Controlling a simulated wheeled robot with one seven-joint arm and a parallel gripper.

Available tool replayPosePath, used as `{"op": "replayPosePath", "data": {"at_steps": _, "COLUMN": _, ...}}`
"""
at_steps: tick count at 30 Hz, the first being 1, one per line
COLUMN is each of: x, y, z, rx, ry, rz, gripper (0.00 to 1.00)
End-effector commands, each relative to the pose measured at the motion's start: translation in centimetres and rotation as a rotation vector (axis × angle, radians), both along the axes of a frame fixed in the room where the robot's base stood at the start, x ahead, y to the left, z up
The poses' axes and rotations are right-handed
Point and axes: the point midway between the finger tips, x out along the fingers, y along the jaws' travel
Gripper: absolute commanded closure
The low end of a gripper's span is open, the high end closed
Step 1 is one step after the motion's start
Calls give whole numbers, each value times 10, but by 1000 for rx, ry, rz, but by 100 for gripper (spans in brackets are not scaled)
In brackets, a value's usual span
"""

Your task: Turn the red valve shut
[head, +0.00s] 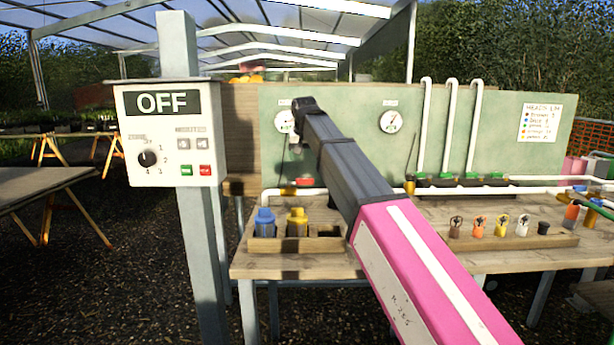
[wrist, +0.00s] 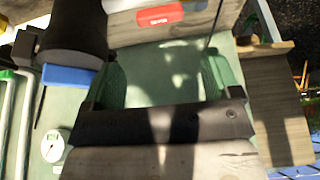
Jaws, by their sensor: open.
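The red valve (head: 304,181) shows in the head view as a small red piece on the white pipe at the foot of the green panel. A red piece with pale marks, which looks like its handle (wrist: 160,15), is at the top of the wrist view. My gripper (wrist: 163,72) is open, its two greenish fingers apart with only the pale green panel seen between them. The red piece lies beyond the fingertips, and no contact shows. In the head view my arm's end is in front of the panel, above the red valve; its fingers cannot be made out.
A control box (head: 168,135) reading OFF stands on a post at left. Blue (head: 265,222) and yellow (head: 297,222) bottles sit in a wooden holder below the valve.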

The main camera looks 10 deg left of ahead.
Motion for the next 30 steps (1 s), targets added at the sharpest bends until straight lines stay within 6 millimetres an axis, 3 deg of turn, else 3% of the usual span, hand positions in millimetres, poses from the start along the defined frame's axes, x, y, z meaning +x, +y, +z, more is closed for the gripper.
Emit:
{"op": "replayPosePath", "data": {"at_steps": 18, "x": 34, "y": 8, "z": -84, "rx": 0, "ry": 1, "rz": 0, "gripper": 17}}
{"op": "replayPosePath", "data": {"at_steps": 30, "x": 39, "y": 9, "z": -98, "rx": 0, "ry": 0, "rz": 0, "gripper": 17}}
